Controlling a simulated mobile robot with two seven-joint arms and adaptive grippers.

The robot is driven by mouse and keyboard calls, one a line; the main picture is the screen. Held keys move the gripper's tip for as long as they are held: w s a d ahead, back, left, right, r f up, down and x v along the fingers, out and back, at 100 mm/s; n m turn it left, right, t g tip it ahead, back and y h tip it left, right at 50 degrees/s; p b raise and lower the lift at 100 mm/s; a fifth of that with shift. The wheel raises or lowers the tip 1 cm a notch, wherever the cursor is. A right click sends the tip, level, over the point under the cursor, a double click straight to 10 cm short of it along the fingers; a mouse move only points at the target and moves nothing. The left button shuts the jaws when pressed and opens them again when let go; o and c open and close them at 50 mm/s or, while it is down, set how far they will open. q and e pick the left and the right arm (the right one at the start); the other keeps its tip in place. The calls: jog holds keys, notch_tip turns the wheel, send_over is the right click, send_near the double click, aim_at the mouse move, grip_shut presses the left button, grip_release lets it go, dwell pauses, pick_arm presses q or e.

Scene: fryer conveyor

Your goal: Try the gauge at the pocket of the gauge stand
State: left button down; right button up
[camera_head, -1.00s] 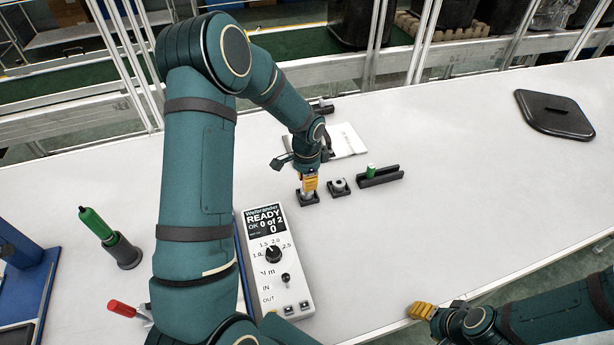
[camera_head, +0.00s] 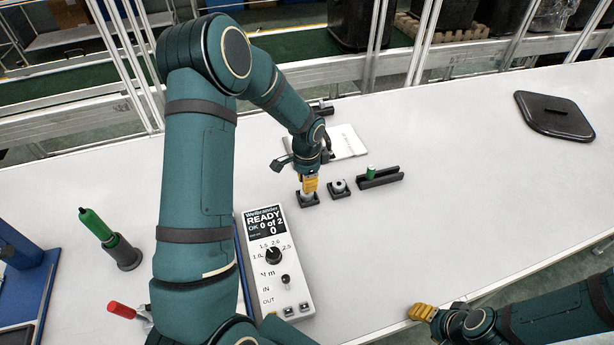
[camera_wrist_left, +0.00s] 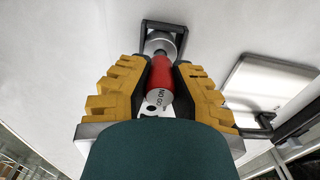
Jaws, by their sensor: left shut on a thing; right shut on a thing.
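My left gripper (camera_head: 311,184) is shut on the gauge, over the nearest black square block (camera_head: 308,202). In the left wrist view the gauge (camera_wrist_left: 184,78) has a red band and a grey end face with lettering that looks like NO GO. Its far end meets a grey round part (camera_wrist_left: 160,42) inside the black frame (camera_wrist_left: 178,24); how deep it sits, I cannot tell. A second black block (camera_head: 340,193) with a grey ring stands just right. My right gripper (camera_head: 422,312) is shut at the table's front edge; what it holds is hidden.
A black rail (camera_head: 386,177) with a green cylinder (camera_head: 371,172) lies further right. The control box (camera_head: 279,275) reads READY, OK 0 of 2. A green-handled tool in a holder (camera_head: 112,240) stands left. A black lid (camera_head: 554,114) lies far right. The middle right table is clear.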

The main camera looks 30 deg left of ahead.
pick_arm(q)
jog(key=shift+f, duration=0.95)
pick_arm(e)
notch_tip(320, 180, down, 2)
jog(key=shift+f, duration=0.1)
pick_arm(q)
jog(key=shift+r+p, duration=1.05)
jog(key=shift+r, duration=0.2)
notch_tip(320, 180, up, 2)
jog(key=shift+s+d+r+p, duration=0.1)
jog(key=shift+d+r+p, duration=0.1)
jog(key=shift+p, duration=0.55)
jog(key=shift+a+r+p, duration=0.2)
jog(key=shift+r+p, duration=0.25)
jog(key=shift+r, duration=0.1)
pick_arm(e)
jog(key=shift+r, duration=2.15)
pick_arm(q)
jog(key=shift+w+r+p, duration=0.2)
jog(key=shift+r+p, duration=0.2)
jog(key=shift+p, duration=0.1)
notch_tip(320, 180, up, 3)
jog(key=p, duration=0.3)
jog(key=shift+f, duration=0.35)
pick_arm(e)
notch_tip(320, 180, up, 5)
jog(key=shift+s+d+f, duration=0.1)
